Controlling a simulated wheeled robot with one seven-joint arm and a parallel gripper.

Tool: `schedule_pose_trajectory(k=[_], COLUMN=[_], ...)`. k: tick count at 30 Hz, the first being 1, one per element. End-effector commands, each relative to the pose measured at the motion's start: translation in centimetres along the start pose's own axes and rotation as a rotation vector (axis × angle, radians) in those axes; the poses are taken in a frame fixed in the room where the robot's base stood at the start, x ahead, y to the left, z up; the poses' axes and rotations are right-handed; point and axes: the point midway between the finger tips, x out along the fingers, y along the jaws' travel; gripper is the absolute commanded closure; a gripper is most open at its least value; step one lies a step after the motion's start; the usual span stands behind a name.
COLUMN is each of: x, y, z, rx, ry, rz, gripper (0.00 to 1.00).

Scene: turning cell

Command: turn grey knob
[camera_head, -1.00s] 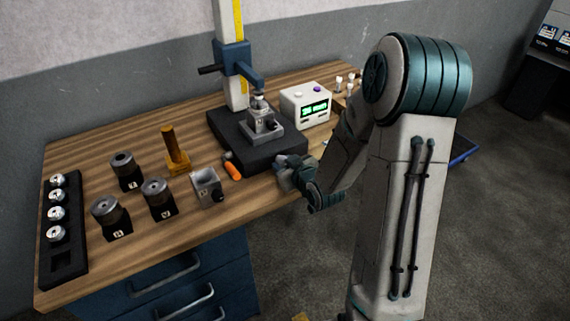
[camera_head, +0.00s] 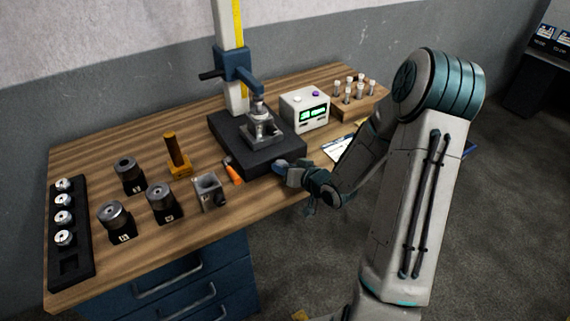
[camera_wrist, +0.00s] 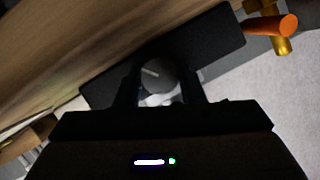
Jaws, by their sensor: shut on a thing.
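The grey knob (camera_wrist: 154,75) is round and dark, with a pale line across its face. In the wrist view it sits between the two fingers of my gripper (camera_wrist: 160,88), which is shut on it. In the head view my gripper (camera_head: 281,166) is at the front edge of the black base plate (camera_head: 235,150) of the stand.
A grey fixture (camera_head: 262,133) stands on the plate under the stand's blue arm (camera_head: 236,66). An orange handle (camera_head: 234,174) lies left of my gripper. A white display box (camera_head: 304,109) and a wooden pin rack (camera_head: 362,101) stand to the right.

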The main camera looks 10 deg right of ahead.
Motion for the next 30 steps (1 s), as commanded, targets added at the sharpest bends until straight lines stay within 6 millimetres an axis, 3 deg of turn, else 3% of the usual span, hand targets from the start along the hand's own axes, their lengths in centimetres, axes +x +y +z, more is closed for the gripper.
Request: schedule_pose_trajectory(k=[12,29,30], x=[-0.05,0.02,0.02], y=[0.17,0.17,0.17], z=[-0.09,0.02,0.02], rx=[0.194,0.225,0.225], ry=[0.001,0.001,0.001], rz=[-0.079,-0.094,-0.094], gripper=[0.87,0.87,0.62])
